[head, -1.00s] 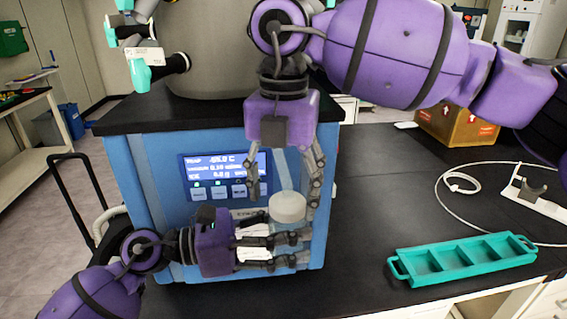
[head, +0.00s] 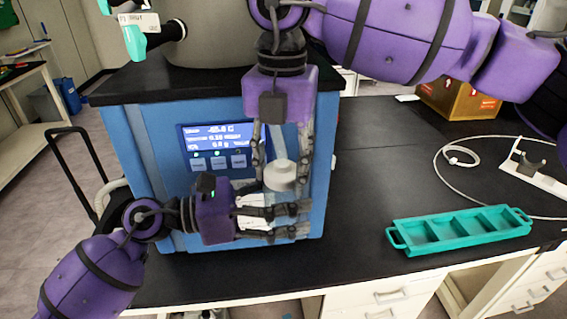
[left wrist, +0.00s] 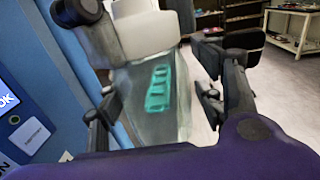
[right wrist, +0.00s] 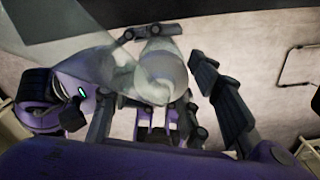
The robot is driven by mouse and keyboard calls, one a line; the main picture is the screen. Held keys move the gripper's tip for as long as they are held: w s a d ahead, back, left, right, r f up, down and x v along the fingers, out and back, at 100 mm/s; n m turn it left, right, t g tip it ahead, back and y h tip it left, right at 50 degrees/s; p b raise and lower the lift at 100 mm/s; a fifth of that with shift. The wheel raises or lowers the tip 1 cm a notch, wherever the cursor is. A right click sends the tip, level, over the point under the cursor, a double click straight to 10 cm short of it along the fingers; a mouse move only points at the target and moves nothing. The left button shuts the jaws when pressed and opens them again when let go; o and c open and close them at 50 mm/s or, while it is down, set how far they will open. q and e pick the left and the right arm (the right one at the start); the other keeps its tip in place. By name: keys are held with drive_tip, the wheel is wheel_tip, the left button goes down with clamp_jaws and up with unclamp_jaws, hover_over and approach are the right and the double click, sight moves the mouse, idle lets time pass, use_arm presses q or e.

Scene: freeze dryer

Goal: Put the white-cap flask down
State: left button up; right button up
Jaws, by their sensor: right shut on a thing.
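The white-cap flask has a round white cap (head: 281,176) and a clear glass body, upright in front of the blue freeze dryer (head: 170,215). My right gripper (head: 281,172) comes down from above, its fingers shut on the flask at the cap. My left gripper (head: 300,221) lies sideways lower down, its fingers open around the glass body. The left wrist view shows the clear body (left wrist: 150,110) between those fingers, with a gap on the right side. The right wrist view shows the cap (right wrist: 162,72) between the right fingers. The flask's base is hidden in the head view.
A teal tray (head: 402,236) with several compartments lies on the black bench (head: 365,200) to the right. Behind it are a white cable (head: 437,165), a white stand (head: 530,180) and a cardboard box (head: 460,100). The bench between dryer and tray is clear.

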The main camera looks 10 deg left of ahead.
use_arm(q)
drive_tip(key=shift+o, duration=0.8)
use_arm(e)
drive_tip(key=shift+d, duration=0.1)
use_arm(q)
drive_tip(key=shift+a+f, duration=0.1)
drive_tip(key=shift+a, duration=0.05)
